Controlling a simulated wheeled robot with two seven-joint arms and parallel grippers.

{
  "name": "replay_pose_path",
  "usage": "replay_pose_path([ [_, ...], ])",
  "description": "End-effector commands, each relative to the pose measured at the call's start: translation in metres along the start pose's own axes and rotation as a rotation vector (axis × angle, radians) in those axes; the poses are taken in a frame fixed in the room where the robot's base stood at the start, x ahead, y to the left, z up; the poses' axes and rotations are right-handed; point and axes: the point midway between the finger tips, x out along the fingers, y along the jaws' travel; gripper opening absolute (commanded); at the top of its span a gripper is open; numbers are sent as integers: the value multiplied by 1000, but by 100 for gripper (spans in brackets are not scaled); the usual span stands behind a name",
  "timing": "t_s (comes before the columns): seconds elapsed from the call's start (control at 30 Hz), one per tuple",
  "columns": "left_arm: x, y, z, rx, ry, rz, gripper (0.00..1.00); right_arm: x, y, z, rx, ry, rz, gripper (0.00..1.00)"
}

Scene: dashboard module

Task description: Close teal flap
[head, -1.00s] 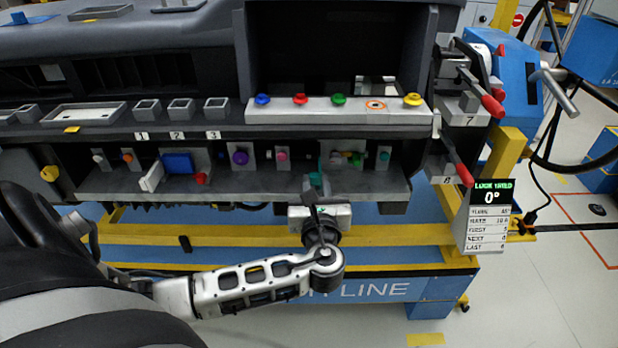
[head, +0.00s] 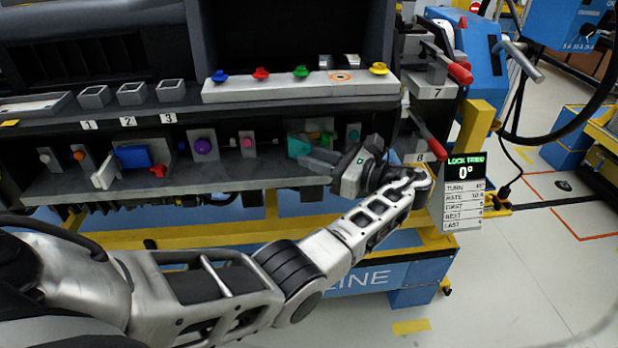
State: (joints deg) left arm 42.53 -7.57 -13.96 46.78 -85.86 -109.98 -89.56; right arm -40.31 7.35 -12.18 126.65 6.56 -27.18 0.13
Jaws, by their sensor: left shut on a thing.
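The teal flap (head: 298,145) is at the right part of the lower shelf of the dashboard module, beside a compartment with a green and a yellow piece in it. Its lower part is hidden behind my fingers. My left gripper (head: 318,160) reaches in from the lower right, its fingers pointing left, and is shut on the teal flap. The exact contact between fingers and flap is partly hidden. My right gripper is not in view.
A purple knob (head: 203,146), a blue block (head: 133,156) and a white flap (head: 105,172) are to the left on the same shelf. Colored buttons line the ledge (head: 300,90) above. Red-handled levers (head: 428,134) and a display sign (head: 464,168) stand close at the right.

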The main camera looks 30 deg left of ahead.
Motion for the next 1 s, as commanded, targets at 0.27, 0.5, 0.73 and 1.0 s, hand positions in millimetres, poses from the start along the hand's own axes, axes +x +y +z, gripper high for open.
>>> replay_pose_path([
  [0.27,-1,-8,-6,3,3,133,0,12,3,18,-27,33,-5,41],
  [0.5,0,-13,-4,3,2,198,0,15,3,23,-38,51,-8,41],
  [0.73,1,-15,-2,3,0,226,0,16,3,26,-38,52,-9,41],
  [1.0,1,-14,-2,3,0,233,0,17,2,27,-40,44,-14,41],
])
